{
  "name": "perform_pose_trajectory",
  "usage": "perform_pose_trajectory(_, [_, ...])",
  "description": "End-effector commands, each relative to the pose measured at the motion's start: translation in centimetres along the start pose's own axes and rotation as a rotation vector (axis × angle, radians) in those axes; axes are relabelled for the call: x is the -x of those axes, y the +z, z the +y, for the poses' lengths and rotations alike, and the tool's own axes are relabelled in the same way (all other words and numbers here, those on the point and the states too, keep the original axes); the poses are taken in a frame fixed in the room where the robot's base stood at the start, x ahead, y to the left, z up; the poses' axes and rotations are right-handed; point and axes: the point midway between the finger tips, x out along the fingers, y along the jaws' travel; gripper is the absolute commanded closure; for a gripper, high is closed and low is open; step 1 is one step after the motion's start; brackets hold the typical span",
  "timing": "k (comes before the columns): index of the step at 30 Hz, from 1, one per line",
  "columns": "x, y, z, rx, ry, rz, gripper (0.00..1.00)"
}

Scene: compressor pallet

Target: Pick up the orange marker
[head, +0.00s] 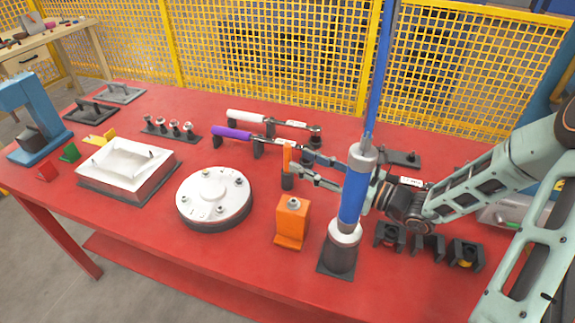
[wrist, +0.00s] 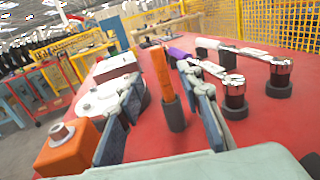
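The orange marker (head: 287,157) stands upright in a small dark round holder (head: 287,182) near the middle of the red table. It also shows in the wrist view (wrist: 162,72), tilted slightly in the picture, with its lower end in the holder (wrist: 175,114). My gripper (head: 299,162) reaches in from the right and is open. In the wrist view my gripper (wrist: 160,80) has one finger on each side of the marker, with a gap visible at both sides. No grip on the marker is visible.
An orange block (head: 292,221) and a blue-and-white column (head: 351,205) stand in front. A round metal flange (head: 214,198) lies to the left. The purple-handled wrench (head: 232,133) and white-handled wrench (head: 246,117) rest on stands just behind. Yellow mesh fencing (head: 280,50) bounds the back.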

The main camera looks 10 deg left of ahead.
Motion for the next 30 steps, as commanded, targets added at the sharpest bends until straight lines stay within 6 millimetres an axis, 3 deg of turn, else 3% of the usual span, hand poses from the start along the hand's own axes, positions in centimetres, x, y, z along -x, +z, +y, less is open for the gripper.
perform_pose_trajectory(13, [-5.2,-0.9,-0.1,0.002,0.002,0.001,0.67])
perform_pose_trajectory(22, [-5.7,-0.8,-0.2,0.001,-0.001,0.002,0.67])
perform_pose_trajectory(30, [-5.7,-0.8,-0.2,0.002,0.000,0.002,0.95])
